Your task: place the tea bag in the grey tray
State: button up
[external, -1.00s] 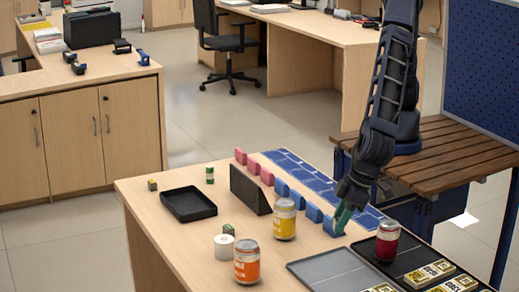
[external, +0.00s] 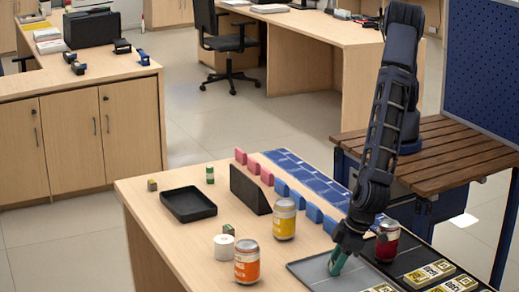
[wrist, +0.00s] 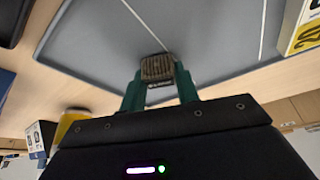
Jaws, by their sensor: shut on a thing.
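My gripper (external: 335,268) is over the grey tray (external: 308,270) at the front of the counter, fingers pointing down. In the wrist view its green fingers (wrist: 158,80) are shut on a small brown, ribbed block, the tea bag (wrist: 157,67). The grey tray (wrist: 95,45) fills much of the wrist view behind it, with thin pale lines across its floor. I cannot tell whether the tea bag touches the tray floor. The tea bag is too small to make out in the external view.
A yellow can (external: 284,220), an orange can (external: 247,262) and a white roll (external: 224,247) stand left. A black tray (external: 188,212) and dark upright panel (external: 248,190) are farther left.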

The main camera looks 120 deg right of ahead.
jog(key=shift+f, duration=0.1)
jog(key=o, duration=0.9)
jog(key=shift+o, duration=0.2)
